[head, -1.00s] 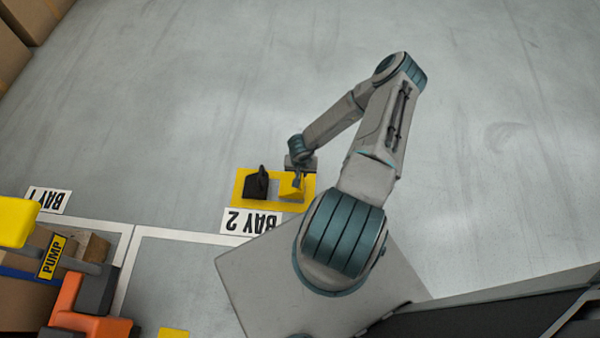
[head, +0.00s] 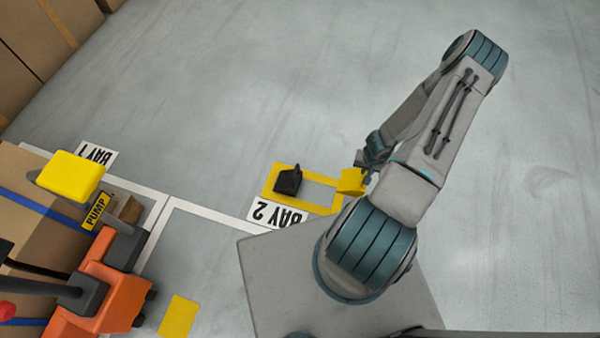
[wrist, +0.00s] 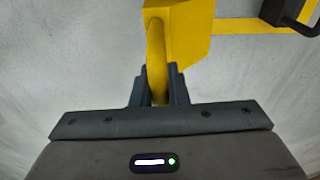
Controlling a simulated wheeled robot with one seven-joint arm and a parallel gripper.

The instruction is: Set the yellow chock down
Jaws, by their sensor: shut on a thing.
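The yellow chock (head: 350,181) is at the right end of the yellow-outlined floor frame (head: 322,209) by the BAY 2 sign. My gripper (head: 367,177) is shut on it. In the wrist view, the fingers (wrist: 157,88) close on the chock's yellow handle, and its block (wrist: 188,30) lies ahead of them. A black chock (head: 288,180) stands at the left end of the frame; part of it shows at the top right of the wrist view (wrist: 285,12). I cannot tell whether the yellow chock is clear of the floor.
The BAY 2 sign (head: 277,214) lies along the frame's near side. An orange pallet truck (head: 108,285) and cardboard boxes (head: 30,210) stand at the lower left. A yellow floor patch (head: 178,317) lies near the truck. Open grey floor extends beyond the frame.

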